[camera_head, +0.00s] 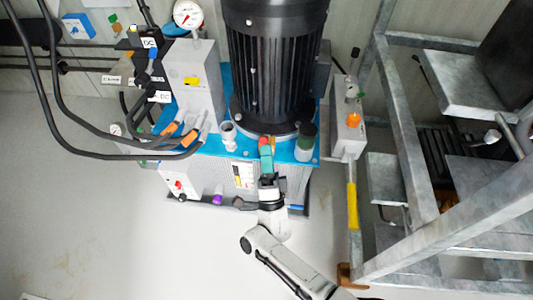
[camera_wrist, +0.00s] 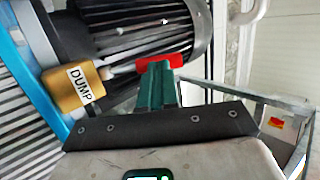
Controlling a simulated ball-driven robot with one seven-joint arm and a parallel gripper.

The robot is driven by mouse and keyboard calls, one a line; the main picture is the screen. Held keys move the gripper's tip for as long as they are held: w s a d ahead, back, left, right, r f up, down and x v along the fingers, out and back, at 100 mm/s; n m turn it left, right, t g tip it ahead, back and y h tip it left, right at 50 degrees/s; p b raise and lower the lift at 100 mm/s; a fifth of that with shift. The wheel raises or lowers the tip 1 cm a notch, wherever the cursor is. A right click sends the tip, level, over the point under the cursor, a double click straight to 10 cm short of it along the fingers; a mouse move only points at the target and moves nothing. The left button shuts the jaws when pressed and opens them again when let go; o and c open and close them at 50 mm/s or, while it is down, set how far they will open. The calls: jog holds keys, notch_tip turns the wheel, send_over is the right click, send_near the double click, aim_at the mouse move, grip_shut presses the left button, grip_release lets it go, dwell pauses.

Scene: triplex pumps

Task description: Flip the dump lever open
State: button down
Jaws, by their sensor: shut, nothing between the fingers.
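The dump lever shows in the wrist view as a red handle (camera_wrist: 160,62) on a pale metal rod. The rod runs left to a brass block (camera_wrist: 78,90) with a white DUMP label. My gripper (camera_wrist: 155,80) has green fingers that are shut with nothing between them. Its tips are right at the red handle and overlap it in the picture; I cannot tell whether they touch. In the head view my gripper (camera_head: 267,152) is in front of the pump unit, below the black motor. A small red bit of the lever (camera_head: 264,140) shows at its tips, and the brass block is hidden.
The black finned motor (camera_head: 270,60) stands on a blue-topped tank (camera_head: 214,143). Black hoses (camera_head: 60,115) loop at the left. A grey metal frame (camera_head: 405,130) and a yellow-sleeved lever (camera_head: 352,205) stand at the right. The floor (camera_head: 100,220) at lower left is clear.

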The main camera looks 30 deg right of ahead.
aim_at(267, 139)
jog(key=r+g+p, duration=0.1)
jog(key=p, duration=0.2)
jog(key=w+r+m+g+p, duration=0.1)
jog(key=r+g+p, duration=0.1)
jog(key=p, duration=0.2)
jog(key=d+r+m+g+p, duration=0.1)
jog(key=p, duration=0.3)
jog(key=shift+w+r+g+y, duration=0.15)
jog(key=shift+w+g+y, duration=0.05)
jog(key=shift+g+y, duration=0.1)
jog(key=p, duration=0.1)
jog(key=g+p, duration=0.1)
jog(key=p, duration=0.1)
jog(key=shift+w+d+r, duration=0.25)
jog(key=shift+w, duration=0.05)
jog(key=shift+w+d+r+m+g+y+p, duration=0.1)
jog(key=shift+w+d+m+g+y+p, duration=0.1)
jog(key=shift+g+p, duration=0.35)
jog(key=shift+w+d+m+g+y+p, duration=0.1)
jog(key=shift+w+m+g+y+p, duration=0.2)
jog(key=shift+p, duration=0.4)
jog(key=shift+d, duration=0.1)
jog(key=shift+w+p, duration=0.15)
jog(key=shift+p, duration=0.2)
jog(key=shift+w+d+r, duration=0.15)
jog(key=shift+w, duration=0.05)
